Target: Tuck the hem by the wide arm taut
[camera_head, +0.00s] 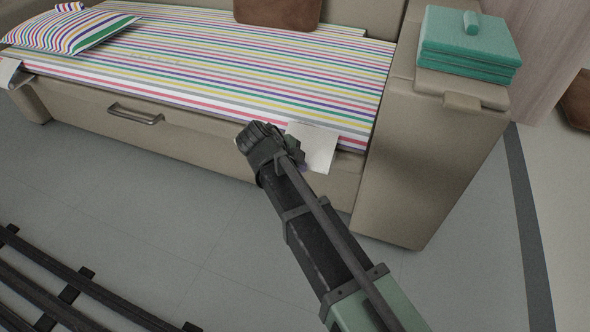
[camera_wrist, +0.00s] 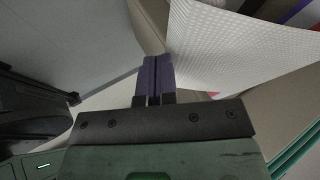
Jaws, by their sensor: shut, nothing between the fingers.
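The daybed's striped sheet (camera_head: 215,70) covers the seat. A white hem flap (camera_head: 318,148) hangs loose over the front edge beside the wide arm (camera_head: 432,135). In the wrist view the white textured flap (camera_wrist: 235,50) fills the upper right, its left edge close to my fingers. My gripper (camera_wrist: 155,78) is shut, its purple fingers together with nothing between them. I cannot tell whether the fingers touch the flap.
Folded green cloths (camera_head: 468,48) with a small roll lie on the wide arm. A striped pillow (camera_head: 65,30) and another white flap (camera_head: 8,72) are at the left end. A drawer handle (camera_head: 135,115) sticks out of the front.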

